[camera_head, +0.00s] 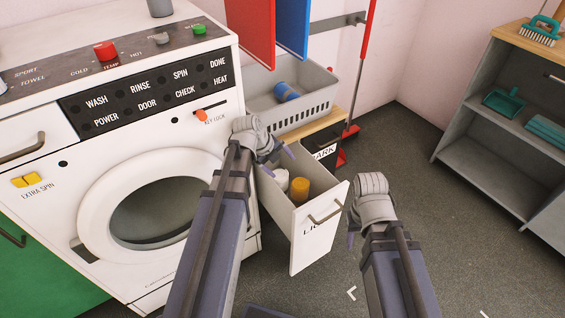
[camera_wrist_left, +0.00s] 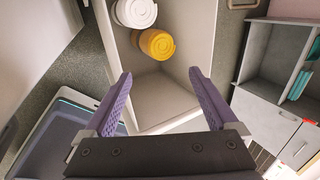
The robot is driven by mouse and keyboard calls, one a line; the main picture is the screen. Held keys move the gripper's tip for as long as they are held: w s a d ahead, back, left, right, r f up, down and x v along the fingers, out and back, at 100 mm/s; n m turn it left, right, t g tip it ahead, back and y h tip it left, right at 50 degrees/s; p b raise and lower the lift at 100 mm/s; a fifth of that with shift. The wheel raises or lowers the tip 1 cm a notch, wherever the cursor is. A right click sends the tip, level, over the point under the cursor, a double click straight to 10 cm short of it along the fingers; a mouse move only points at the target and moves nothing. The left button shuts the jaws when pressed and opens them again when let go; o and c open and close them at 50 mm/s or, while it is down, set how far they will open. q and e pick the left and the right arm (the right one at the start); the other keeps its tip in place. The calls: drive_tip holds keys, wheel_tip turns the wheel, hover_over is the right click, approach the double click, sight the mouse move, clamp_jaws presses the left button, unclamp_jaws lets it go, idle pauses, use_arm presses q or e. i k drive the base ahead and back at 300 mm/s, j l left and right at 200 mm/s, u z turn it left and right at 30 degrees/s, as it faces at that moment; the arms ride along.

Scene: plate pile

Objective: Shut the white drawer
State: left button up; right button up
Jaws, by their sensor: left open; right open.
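The white drawer (camera_head: 312,240) is pulled out to the right of the washing machine, with its front panel and metal handle (camera_head: 325,212) facing the lower right. My left gripper (camera_head: 277,161) is open and empty over the inner part of the drawer. The left wrist view shows the drawer's inside (camera_wrist_left: 165,103) between and beyond the open fingers. My right gripper (camera_head: 350,214) is open just to the right of the drawer's front, apart from the handle; its fingers are partly hidden.
The washing machine (camera_head: 150,130) fills the left side. A grey basket (camera_head: 300,105) stands on a wooden top behind the drawer. A red-handled broom (camera_head: 362,75) leans by the wall. A grey shelf (camera_head: 490,120) stands at the right. The floor (camera_head: 415,170) between is clear.

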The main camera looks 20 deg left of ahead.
sight(310, 228)
drive_tip(key=i+l, duration=0.65)
drive_tip(key=l, duration=0.1)
